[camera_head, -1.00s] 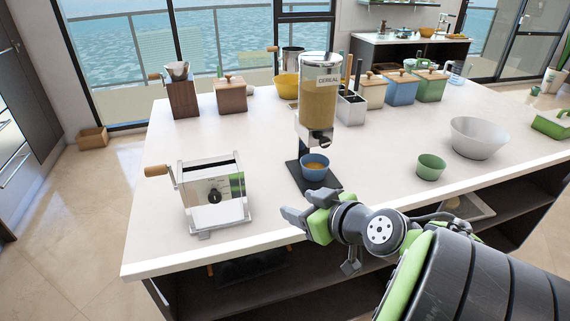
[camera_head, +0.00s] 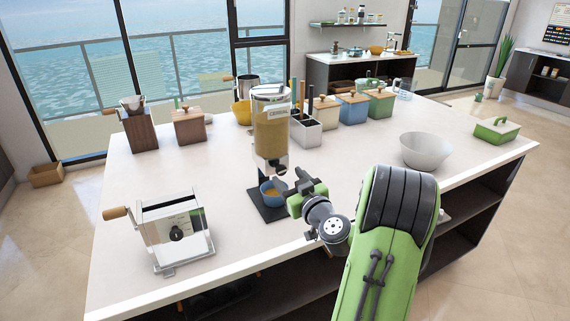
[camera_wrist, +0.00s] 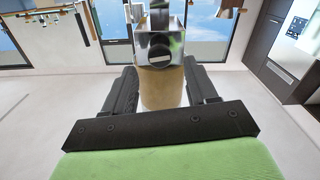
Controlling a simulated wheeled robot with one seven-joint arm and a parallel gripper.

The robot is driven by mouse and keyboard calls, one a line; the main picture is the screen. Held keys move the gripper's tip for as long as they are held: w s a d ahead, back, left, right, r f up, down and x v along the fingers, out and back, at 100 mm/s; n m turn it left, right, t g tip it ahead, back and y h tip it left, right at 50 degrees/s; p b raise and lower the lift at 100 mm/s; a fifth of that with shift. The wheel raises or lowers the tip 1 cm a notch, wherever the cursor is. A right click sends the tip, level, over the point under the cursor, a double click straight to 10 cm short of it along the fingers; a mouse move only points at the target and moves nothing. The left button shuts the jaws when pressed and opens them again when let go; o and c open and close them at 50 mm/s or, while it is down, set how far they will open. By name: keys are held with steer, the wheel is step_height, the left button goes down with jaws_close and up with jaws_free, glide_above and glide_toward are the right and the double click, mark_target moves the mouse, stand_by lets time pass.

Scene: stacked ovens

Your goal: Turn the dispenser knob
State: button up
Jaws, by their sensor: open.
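The cereal dispenser (camera_head: 271,142) stands upright on the counter, a clear canister of tan cereal. Its dark round knob (camera_head: 281,169) is low on the front, and in the wrist view the knob (camera_wrist: 160,53) faces me on a shiny metal housing. My gripper (camera_head: 291,184) is just in front of the dispenser, near knob height. In the wrist view my open gripper (camera_wrist: 160,68) has one finger on each side of the dispenser, and nothing is held. A blue bowl (camera_head: 266,190) with cereal sits under the outlet, partly hidden by my gripper.
A metal machine with a wooden crank (camera_head: 175,232) stands at the left. A white bowl (camera_head: 426,150) is to the right. A utensil holder (camera_head: 306,132) and several lidded boxes stand behind.

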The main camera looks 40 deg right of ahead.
mark_target(282, 171)
steer(key=shift+p+x, duration=0.4)
steer(key=shift+x, duration=1.15)
steer(key=shift+c, duration=0.4)
steer(key=c, duration=0.9)
steer(key=shift+c, duration=0.2)
steer(key=shift+m, duration=0.3)
